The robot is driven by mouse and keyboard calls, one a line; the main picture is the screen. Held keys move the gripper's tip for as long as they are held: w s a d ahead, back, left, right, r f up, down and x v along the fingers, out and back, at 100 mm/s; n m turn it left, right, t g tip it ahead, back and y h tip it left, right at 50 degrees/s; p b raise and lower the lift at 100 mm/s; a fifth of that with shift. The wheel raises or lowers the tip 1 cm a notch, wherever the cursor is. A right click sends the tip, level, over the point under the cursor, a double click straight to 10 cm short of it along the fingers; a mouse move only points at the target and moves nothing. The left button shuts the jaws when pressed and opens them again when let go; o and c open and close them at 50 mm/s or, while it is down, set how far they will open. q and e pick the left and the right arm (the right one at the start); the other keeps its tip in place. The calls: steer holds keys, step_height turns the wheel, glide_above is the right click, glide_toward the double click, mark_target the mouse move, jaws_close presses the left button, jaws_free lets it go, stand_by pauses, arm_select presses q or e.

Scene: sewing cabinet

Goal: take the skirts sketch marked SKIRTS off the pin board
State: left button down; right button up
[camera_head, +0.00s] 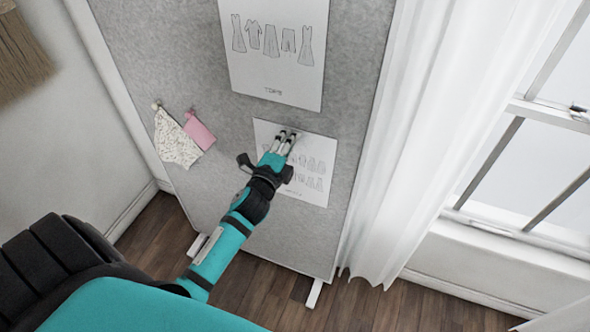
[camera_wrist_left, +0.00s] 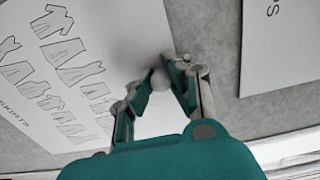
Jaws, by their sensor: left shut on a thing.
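The SKIRTS sketch (camera_head: 318,150) is the lower white sheet on the grey pin board (camera_head: 180,60) and lies flat on it. In the left wrist view the sketch (camera_wrist_left: 110,50) fills the left, with "SKIRTS" readable at its lower left edge. My left gripper (camera_head: 286,137) is at the sketch's upper part and covers some of its drawings. In the left wrist view its fingers are shut on a small pale round pin head (camera_wrist_left: 158,79) by the sheet's edge. The pin's shaft is hidden. My right gripper is not in view.
The sketch marked TOPS (camera_head: 275,85) hangs just above. Fabric swatches, one patterned (camera_head: 175,140) and one pink (camera_head: 199,130), hang to the left. A white curtain (camera_head: 420,110) and a window are close on the right. Wooden floor (camera_head: 150,240) shows below.

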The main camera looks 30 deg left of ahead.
arm_select(q)
steer(key=shift+s, duration=0.1)
steer(key=shift+s+d+p, duration=0.25)
steer(key=shift+s+p, duration=0.05)
steer(key=shift+s, duration=1.2)
steer(key=s+d, duration=0.1)
steer(key=s, duration=0.8)
steer(key=shift+s+d, duration=0.3)
steer(key=shift+d, duration=0.05)
